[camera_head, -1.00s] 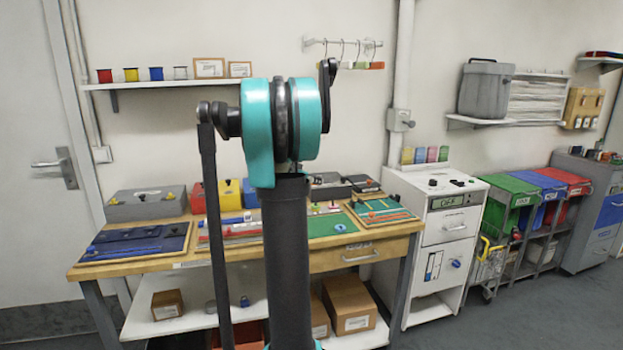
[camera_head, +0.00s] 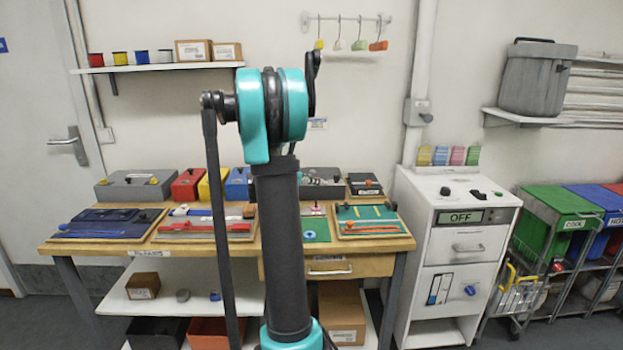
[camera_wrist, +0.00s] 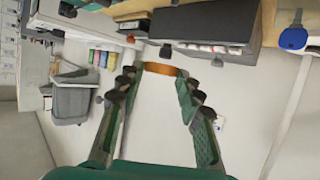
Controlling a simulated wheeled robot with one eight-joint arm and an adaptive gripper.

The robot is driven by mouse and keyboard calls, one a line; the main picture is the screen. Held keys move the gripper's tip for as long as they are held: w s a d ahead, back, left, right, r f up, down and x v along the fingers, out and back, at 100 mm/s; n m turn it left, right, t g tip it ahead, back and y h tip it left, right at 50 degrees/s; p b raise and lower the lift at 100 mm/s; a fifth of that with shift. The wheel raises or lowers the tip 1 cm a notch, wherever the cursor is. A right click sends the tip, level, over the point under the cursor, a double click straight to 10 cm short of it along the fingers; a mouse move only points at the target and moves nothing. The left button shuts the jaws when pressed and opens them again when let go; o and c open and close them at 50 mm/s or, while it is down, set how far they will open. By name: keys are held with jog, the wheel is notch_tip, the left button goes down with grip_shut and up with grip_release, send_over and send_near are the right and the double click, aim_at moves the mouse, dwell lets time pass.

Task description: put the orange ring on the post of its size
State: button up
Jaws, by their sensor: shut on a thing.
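The orange ring (camera_wrist: 165,69) shows edge-on as a short orange band between the fingertips of my gripper (camera_wrist: 160,74) in the wrist view. My gripper is shut on it and holds it in the air, with pale wall or floor behind. In the head view my own arm stands in the middle, and the gripper and ring do not show there. I cannot make out a post of the ring's size in either view.
A wooden workbench (camera_head: 350,262) holds mats, trays and coloured bins behind my arm. A white cabinet (camera_head: 452,252) reading "OFF" stands at its right. A green bin (camera_head: 553,214) is on a trolley further right. Hooks with coloured tags (camera_head: 360,45) hang above.

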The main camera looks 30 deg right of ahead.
jog(key=shift+f, duration=3.1)
jog(key=shift+f, duration=0.9)
dwell(0.3)
jog(key=o, duration=0.8)
jog(key=shift+o, duration=0.3)
jog(key=o, duration=0.3)
jog(key=shift+r, duration=3.55)
